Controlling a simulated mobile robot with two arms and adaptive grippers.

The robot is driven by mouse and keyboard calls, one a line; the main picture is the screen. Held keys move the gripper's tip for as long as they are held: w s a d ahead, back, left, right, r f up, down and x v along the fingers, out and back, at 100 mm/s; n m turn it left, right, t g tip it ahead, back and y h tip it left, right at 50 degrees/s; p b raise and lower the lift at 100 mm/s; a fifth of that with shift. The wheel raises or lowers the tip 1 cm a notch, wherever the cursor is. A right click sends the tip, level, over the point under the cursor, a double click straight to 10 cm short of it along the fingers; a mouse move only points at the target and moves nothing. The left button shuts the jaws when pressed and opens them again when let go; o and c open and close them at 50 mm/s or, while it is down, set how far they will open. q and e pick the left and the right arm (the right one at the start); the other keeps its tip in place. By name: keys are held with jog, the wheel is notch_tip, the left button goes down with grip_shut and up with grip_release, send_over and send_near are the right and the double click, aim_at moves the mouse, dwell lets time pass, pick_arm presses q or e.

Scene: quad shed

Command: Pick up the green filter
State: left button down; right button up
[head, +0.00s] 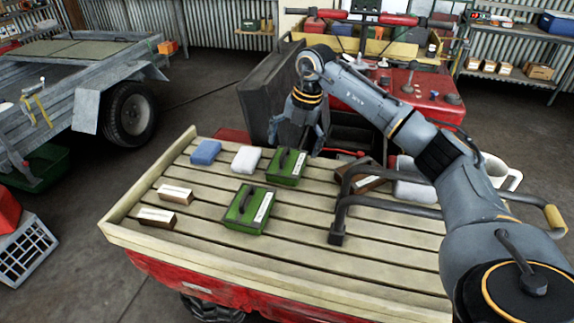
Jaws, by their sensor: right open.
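Two green filters, box-shaped with dark handles and pale labels, sit on the slatted wooden cart bed (300,240). The farther green filter (284,178) is near the bed's back edge; the nearer green filter (240,221) is toward the middle left. My right gripper (298,138) points down, open, with its fingers just above and behind the farther green filter in the picture. No filter is seen between the fingers, and the exact gap is hard to judge. My left gripper is not in view.
A blue pack (205,152), a white pack (246,158) and two brown boxes (175,193) (157,218) lie on the left of the bed. A dark metal rail (385,206) rises at the right. The front middle of the bed is clear.

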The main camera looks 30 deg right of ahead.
aim_at(289, 165)
notch_tip(289, 165, down, 4)
jog(key=shift+w+a+r+p, duration=0.1)
jog(key=shift+w+p, duration=0.05)
jog(key=shift+p, duration=0.35)
jog(key=shift+w+f, duration=0.15)
jog(key=shift+f, duration=0.45)
jog(key=shift+r, duration=0.15)
jog(key=c, duration=1.6)
jog(key=shift+r+b, duration=0.3)
jog(key=shift+r, duration=0.2)
jog(key=s+d+r+b, duration=0.1)
jog(key=s+d+r, duration=0.2)
jog(key=r, duration=0.4)
jog(key=shift+s+r+b, duration=0.2)
jog(key=shift+s+b, duration=0.1)
jog(key=shift+b, duration=0.1)
jog(key=s+d+r+b, duration=0.1)
jog(key=s+d+r, duration=0.3)
jog(key=s, duration=0.3)
jog(key=shift+s+d+r+b, duration=0.25)
jog(key=shift+s+d+b, duration=0.1)
jog(key=shift+d, duration=0.4)
jog(key=shift+w, duration=0.1)
